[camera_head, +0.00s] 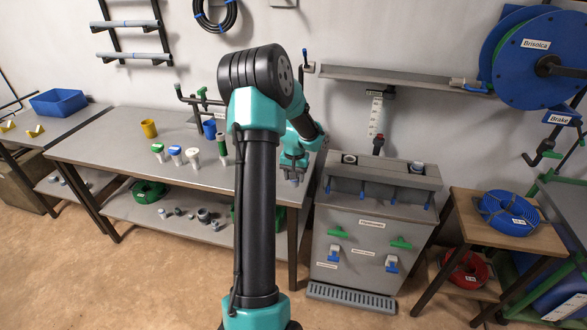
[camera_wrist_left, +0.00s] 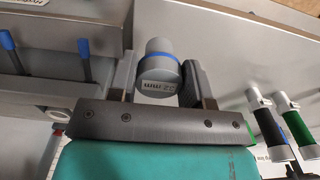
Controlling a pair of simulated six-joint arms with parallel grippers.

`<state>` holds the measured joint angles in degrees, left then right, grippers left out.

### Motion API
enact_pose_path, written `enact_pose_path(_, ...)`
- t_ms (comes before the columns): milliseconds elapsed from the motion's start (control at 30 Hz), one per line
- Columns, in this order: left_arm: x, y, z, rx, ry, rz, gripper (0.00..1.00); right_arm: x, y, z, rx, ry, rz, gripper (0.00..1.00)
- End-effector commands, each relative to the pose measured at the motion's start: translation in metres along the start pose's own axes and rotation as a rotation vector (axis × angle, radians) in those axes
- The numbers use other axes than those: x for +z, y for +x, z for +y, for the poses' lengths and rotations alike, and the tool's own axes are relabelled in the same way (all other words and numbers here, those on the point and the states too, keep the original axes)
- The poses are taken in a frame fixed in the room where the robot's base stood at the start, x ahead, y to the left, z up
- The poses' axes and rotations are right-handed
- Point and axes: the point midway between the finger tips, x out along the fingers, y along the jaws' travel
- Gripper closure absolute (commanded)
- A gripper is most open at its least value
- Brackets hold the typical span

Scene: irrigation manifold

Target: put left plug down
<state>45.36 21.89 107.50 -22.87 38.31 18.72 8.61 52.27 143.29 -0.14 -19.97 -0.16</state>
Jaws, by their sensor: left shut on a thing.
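My left gripper (camera_head: 292,178) is over the right end of the grey workbench (camera_head: 120,150), just left of the manifold unit (camera_head: 375,225). In the left wrist view, my left gripper (camera_wrist_left: 157,78) is shut on a grey cylindrical plug (camera_wrist_left: 157,82) with a blue band and a printed size label. The plug sits between the two dark fingers. In the head view the plug is small and mostly hidden by the gripper. Whether it touches the bench cannot be told. My right gripper is not in view.
The manifold has two top ports and blue handles. A wooden stand with a blue hose coil (camera_head: 508,212) is at right.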

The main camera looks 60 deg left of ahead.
Motion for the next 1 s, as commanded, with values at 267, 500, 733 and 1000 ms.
enact_pose_path(267, -0.034, 0.004, -0.009, 0.000, -0.001, 0.003, 0.83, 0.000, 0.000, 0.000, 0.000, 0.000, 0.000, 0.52)
enact_pose_path(500, -0.073, 0.008, -0.020, 0.000, -0.002, 0.002, 0.83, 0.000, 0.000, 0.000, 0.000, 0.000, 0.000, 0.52)
enact_pose_path(733, -0.106, 0.011, -0.029, 0.000, -0.001, 0.001, 0.83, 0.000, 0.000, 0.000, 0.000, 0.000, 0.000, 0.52)
enact_pose_path(1000, -0.142, 0.014, -0.039, -0.001, -0.001, 0.002, 0.83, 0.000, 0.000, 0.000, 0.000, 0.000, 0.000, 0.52)
